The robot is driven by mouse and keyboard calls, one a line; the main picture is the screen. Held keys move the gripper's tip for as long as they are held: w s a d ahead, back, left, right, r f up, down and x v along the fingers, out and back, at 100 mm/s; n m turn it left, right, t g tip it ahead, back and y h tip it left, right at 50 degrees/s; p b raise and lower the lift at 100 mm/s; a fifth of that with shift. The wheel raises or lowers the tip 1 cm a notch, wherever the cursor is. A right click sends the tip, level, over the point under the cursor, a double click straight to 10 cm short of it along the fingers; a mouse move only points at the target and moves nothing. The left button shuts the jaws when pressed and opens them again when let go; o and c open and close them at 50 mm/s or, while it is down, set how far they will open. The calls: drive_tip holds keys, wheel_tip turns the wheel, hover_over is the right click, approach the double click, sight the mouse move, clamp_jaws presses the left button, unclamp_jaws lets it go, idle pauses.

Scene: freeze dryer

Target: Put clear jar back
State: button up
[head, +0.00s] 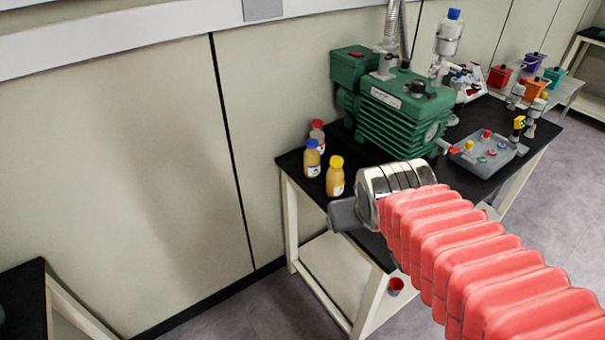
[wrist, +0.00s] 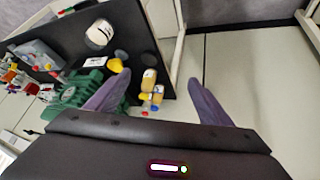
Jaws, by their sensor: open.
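My gripper (wrist: 150,95) is open, with its two purple-grey fingers spread apart and nothing between them. In the head view my gripper (head: 345,214) shows only as a grey end over the front edge of the black table. A pale, round jar-like thing (wrist: 99,33) on the black tabletop in the wrist view may be the clear jar; it is small and blurred. It lies up and left of the fingers, apart from them. In the head view my arm hides that part of the table. A clear vessel with a blue cap (head: 447,38) stands above the green pump.
The green pump (head: 400,110) fills the middle of the black table (head: 300,182). Bottles with yellow (head: 335,178), blue (head: 312,160) and red (head: 317,132) caps stand at its left end. A grey tray (head: 487,158) lies right. A red cup (head: 396,286) is below.

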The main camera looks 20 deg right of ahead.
drive_tip(key=s+a+r+g+y, duration=0.1)
drive_tip(key=s+a+y, duration=0.1)
drive_tip(key=s+a, duration=0.4)
drive_tip(key=shift+s+a+r, duration=0.25)
drive_tip(key=shift+a+r, duration=0.15)
drive_tip(key=shift+a, duration=0.1)
idle(0.6)
